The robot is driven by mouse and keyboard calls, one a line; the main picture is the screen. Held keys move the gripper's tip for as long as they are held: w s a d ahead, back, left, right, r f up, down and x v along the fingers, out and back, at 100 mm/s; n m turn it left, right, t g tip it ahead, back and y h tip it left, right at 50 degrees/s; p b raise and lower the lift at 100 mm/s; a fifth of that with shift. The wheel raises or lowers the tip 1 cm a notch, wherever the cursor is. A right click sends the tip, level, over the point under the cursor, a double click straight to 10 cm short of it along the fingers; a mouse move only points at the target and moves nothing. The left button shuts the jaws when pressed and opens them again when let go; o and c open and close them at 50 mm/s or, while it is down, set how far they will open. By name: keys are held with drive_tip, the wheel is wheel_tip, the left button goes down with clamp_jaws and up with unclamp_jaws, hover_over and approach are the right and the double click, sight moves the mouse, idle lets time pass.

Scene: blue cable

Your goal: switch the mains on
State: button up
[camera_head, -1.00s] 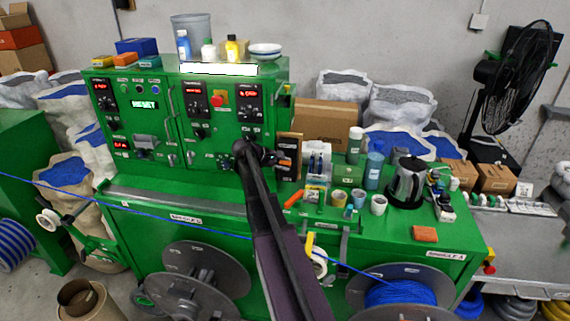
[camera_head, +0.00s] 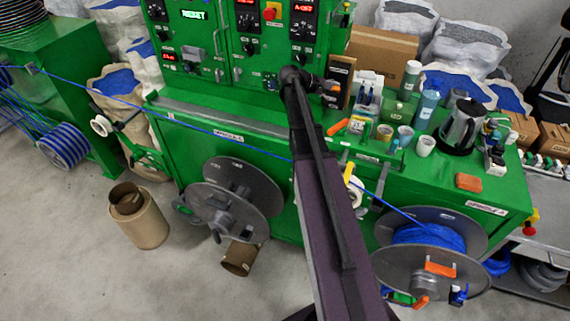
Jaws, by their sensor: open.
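The green control cabinet (camera_head: 225,50) stands at the back left, with its top cut off by the picture edge. A red knob on a yellow plate (camera_head: 271,11) is on its front, near the top. Another red-and-yellow control (camera_head: 531,220) is at the right end of the green bench. I cannot tell from the picture which is the mains switch, nor its position. My gripper (camera_head: 328,86) is open, small and partly hidden behind my dark arm. It is in front of the cabinet's lower right, below and right of the red knob, apart from it.
A blue cable (camera_head: 190,122) runs slantwise across the front to a reel (camera_head: 430,240). Cups, bottles and a kettle (camera_head: 461,127) crowd the bench top. An empty grey reel (camera_head: 235,195) and cardboard tubes (camera_head: 138,215) are in front. The floor at lower left is clear.

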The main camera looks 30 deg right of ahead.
wheel_tip(320, 180, down, 5)
drive_tip(key=m+h+b, duration=0.3)
drive_tip(key=b, duration=0.4)
drive_tip(key=m+t+h+b, duration=0.1)
drive_tip(key=m+h+b, duration=0.2)
drive_tip(key=b, duration=0.5)
drive_tip(key=shift+w+d+f+h+b, duration=0.15)
drive_tip(key=shift+h+b, duration=0.15)
drive_tip(key=shift+h, duration=0.2)
drive_tip(key=w+a+f+b, duration=0.1)
drive_tip(key=a+f+b, duration=0.1)
drive_tip(key=a, duration=1.2)
drive_tip(key=s+a+f+t+y+p, duration=0.1)
drive_tip(key=s+a+f+y+p, duration=0.1)
drive_tip(key=s+a+f+y, duration=0.6)
drive_tip(key=shift+s+a+f+n+y+p, duration=0.3)
drive_tip(key=shift+a+f+y, duration=0.8)
drive_tip(key=shift+f, duration=0.95)
drive_tip(key=shift+a, duration=0.2)
